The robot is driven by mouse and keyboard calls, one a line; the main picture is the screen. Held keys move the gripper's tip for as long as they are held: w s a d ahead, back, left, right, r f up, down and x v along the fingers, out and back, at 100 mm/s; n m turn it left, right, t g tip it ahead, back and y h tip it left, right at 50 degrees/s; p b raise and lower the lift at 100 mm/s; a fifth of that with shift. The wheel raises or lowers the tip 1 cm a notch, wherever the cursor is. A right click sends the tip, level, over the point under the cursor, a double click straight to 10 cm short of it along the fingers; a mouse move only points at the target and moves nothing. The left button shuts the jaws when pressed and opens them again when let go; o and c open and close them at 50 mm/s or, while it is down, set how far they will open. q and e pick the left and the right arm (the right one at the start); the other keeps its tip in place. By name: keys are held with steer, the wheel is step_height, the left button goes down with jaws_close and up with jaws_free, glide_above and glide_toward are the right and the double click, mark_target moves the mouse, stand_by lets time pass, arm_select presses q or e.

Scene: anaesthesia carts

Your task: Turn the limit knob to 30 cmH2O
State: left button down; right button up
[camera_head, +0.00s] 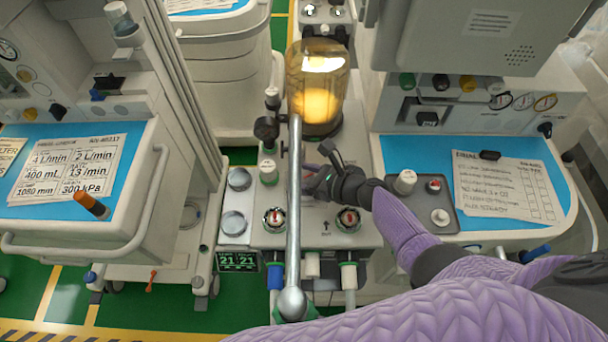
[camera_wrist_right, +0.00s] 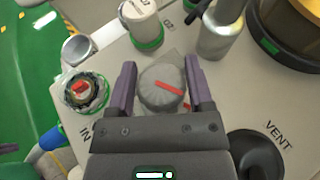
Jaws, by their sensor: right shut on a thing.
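The limit knob is most likely the round grey knob (camera_wrist_right: 160,98) with a red pointer bar in the right wrist view. The bar slants from upper left to lower right. My right gripper (camera_wrist_right: 162,88) has one purple finger on each side of this knob and is shut on it. In the head view my right gripper (camera_head: 318,178) is at the middle panel, just right of a metal rod, and the knob is mostly hidden there. The scale around the knob is not readable. My left gripper is not in view.
The upright metal rod (camera_head: 293,220) with a ball end stands close left of my right gripper. A glowing amber canister (camera_head: 317,90) is behind it. Two red-marked round fittings (camera_head: 274,218) (camera_head: 348,218) sit in front. A cart with papers (camera_head: 500,185) is at the right.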

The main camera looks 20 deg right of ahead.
steer(key=o, duration=1.3)
steer(key=shift+c, duration=0.2)
